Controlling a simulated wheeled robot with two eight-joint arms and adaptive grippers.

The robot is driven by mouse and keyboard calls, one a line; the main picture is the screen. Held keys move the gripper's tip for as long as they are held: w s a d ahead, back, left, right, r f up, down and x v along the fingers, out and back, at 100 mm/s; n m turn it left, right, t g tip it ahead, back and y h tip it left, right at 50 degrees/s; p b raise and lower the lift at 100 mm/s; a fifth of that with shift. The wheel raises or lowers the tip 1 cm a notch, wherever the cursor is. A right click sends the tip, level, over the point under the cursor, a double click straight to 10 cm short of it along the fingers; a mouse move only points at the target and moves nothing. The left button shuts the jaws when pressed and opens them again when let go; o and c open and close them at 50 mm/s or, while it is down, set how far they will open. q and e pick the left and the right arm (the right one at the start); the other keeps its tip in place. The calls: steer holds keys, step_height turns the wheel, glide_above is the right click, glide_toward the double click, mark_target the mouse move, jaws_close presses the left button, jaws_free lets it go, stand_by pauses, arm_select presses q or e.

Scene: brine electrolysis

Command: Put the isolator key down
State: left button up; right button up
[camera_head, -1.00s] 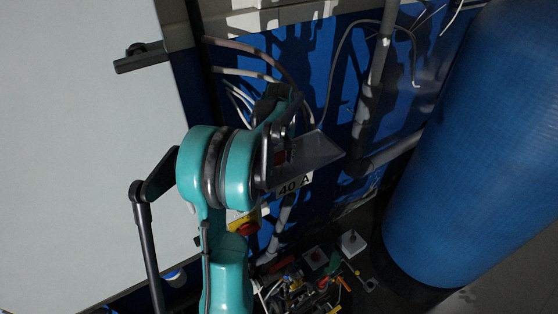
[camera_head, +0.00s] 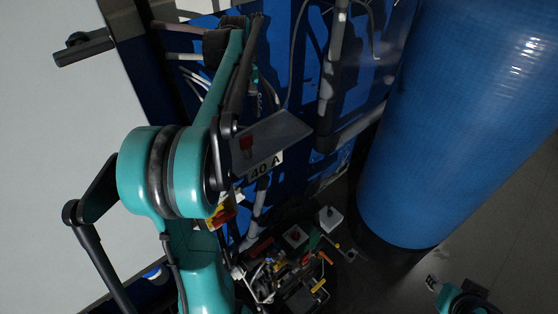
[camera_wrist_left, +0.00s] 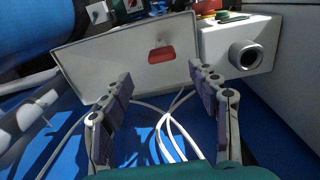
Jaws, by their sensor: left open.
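The isolator key, a small red piece, lies on a flat grey shelf (camera_head: 285,130) marked 40 A; in the head view its red part (camera_head: 246,143) is clear of my fingers. In the left wrist view the red key (camera_wrist_left: 161,54) rests on the pale shelf (camera_wrist_left: 100,60), just beyond my left gripper (camera_wrist_left: 160,78). That gripper is open and empty, its two fingers spread apart below the key. In the head view my left arm hides most of the gripper.
A grey box (camera_wrist_left: 262,38) with a round port stands beside the shelf. A yellow and red switch (camera_head: 222,213) is partly behind my arm. White cables (camera_wrist_left: 165,125) hang below. A large blue tank (camera_head: 440,120) stands right; mixed small items (camera_head: 300,270) lie below.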

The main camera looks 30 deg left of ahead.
arm_select(q)
steer(key=s+d+f+m+t+y, duration=0.1)
steer(key=s+d+m+t, duration=0.2)
steer(key=d, duration=0.6)
steer(key=s+d+f+m+t, duration=0.1)
steer(key=s+d+m, duration=0.3)
steer(key=d, duration=0.6)
steer(key=s+d+f+m+t+h, duration=0.1)
steer(key=s+d+f+m+t, duration=0.2)
steer(key=s+d+f+m, duration=0.3)
steer(key=d+f+m, duration=0.1)
steer(key=d, duration=0.2)
steer(key=shift+s+d+m, duration=0.15)
steer(key=shift+d+m, duration=0.1)
steer(key=shift+m, duration=0.05)
steer(key=shift+f, duration=0.1)
